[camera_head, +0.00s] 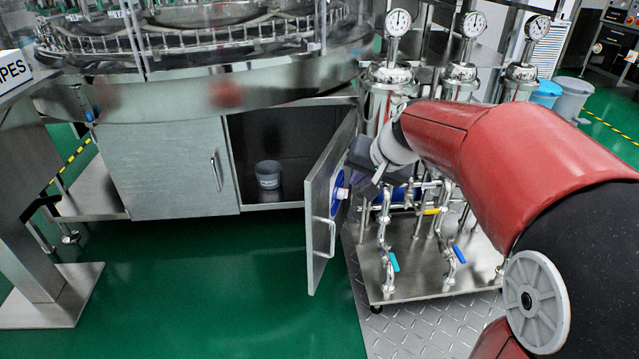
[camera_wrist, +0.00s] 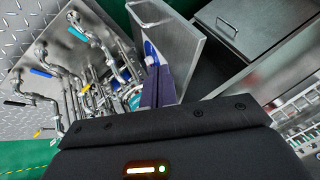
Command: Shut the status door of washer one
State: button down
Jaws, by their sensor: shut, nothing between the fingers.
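The open cabinet door (camera_head: 318,215) of the washer is a grey metal panel with a bar handle (camera_head: 322,237). It stands swung outward at the right side of the dark cabinet opening. It also shows in the wrist view (camera_wrist: 185,45). A round blue-and-white mark (camera_head: 337,190) shows on its right-hand face, partly hidden. My gripper (camera_head: 353,178) is at that same face, on the side away from the opening. In the wrist view its fingers (camera_wrist: 160,82) are together and empty, close to the panel. I cannot tell whether they touch it.
A closed cabinet door (camera_head: 170,168) is left of the opening. A grey bucket (camera_head: 268,174) stands inside the cabinet. A pipe skid (camera_head: 430,265) with valves and gauges stands right of the open door, below my arm. Green floor (camera_head: 210,290) in front is clear.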

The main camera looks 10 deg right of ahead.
jog(key=w+f, duration=0.1)
jog(key=w, duration=0.1)
jog(key=b, duration=0.1)
send_near(318, 193)
notch_tip(318, 193, down, 4)
jog(key=d, duration=0.3)
jog(key=shift+w+a, duration=0.4)
jog(key=shift+a, duration=0.25)
jog(key=shift+w+a, duration=0.35)
jog(key=shift+a, duration=0.35)
jog(key=shift+w+a, duration=0.4)
jog(key=shift+a, duration=0.25)
jog(key=shift+a+p, duration=0.1)
jog(key=shift+p, duration=0.2)
